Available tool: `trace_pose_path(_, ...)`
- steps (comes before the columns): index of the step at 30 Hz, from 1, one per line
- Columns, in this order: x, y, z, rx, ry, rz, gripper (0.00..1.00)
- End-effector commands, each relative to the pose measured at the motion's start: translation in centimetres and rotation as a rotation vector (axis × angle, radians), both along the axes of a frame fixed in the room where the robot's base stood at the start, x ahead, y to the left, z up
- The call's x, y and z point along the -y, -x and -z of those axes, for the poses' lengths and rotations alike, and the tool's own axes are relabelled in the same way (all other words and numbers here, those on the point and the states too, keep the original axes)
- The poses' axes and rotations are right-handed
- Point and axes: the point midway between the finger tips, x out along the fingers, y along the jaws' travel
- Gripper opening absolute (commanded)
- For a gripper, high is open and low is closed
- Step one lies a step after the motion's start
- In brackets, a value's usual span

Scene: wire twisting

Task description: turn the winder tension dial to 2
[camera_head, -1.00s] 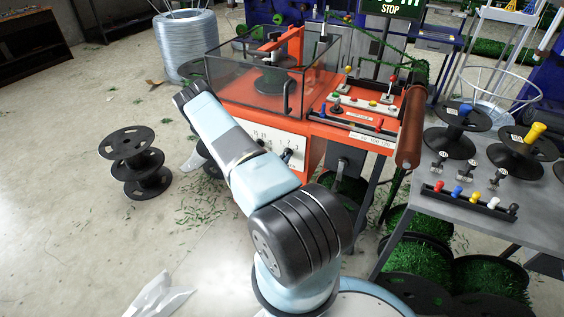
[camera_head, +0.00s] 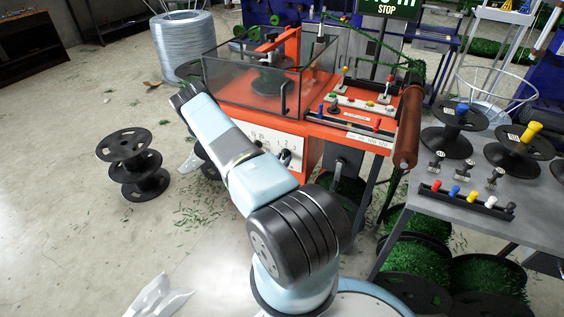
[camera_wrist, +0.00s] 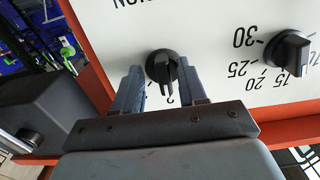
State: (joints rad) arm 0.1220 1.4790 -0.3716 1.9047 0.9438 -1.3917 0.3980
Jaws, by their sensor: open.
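The black tension dial (camera_wrist: 161,66) sits on the white panel, with upside-down lettering ending in "SION" above it in the wrist view. My gripper (camera_wrist: 159,73) is open, with one finger on each side of the dial. The dial's pointer end faces down in that view, close to a printed "2". The other numbers around this dial are hidden by my fingers. In the head view the dial (camera_head: 286,157) shows on the white panel (camera_head: 264,138) of the orange winder, beside small printed numbers.
A second black dial (camera_wrist: 288,49) with 25 and 30 beside it stands to the right in the wrist view. A dark box (camera_wrist: 45,115) is at the left. A grey table (camera_head: 505,210) with spools and knobs stands right of the winder. Black spools (camera_head: 135,165) stand on the floor at left.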

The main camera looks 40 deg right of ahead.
Motion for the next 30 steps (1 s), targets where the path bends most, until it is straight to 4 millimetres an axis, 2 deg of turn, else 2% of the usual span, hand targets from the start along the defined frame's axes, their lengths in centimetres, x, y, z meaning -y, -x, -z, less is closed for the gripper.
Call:
trace_pose_path(5, -2.1, 0.8, 0.1, -0.002, -0.001, -0.001, 0.41)
trace_pose_path(18, -9.9, 4.2, 0.1, -0.002, 0.000, -0.002, 0.41)
trace_pose_path(24, -11.8, 5.1, 0.1, -0.002, 0.001, 0.000, 0.41)
trace_pose_path(30, -12.5, 5.4, 0.1, -0.002, 0.001, 0.001, 0.41)
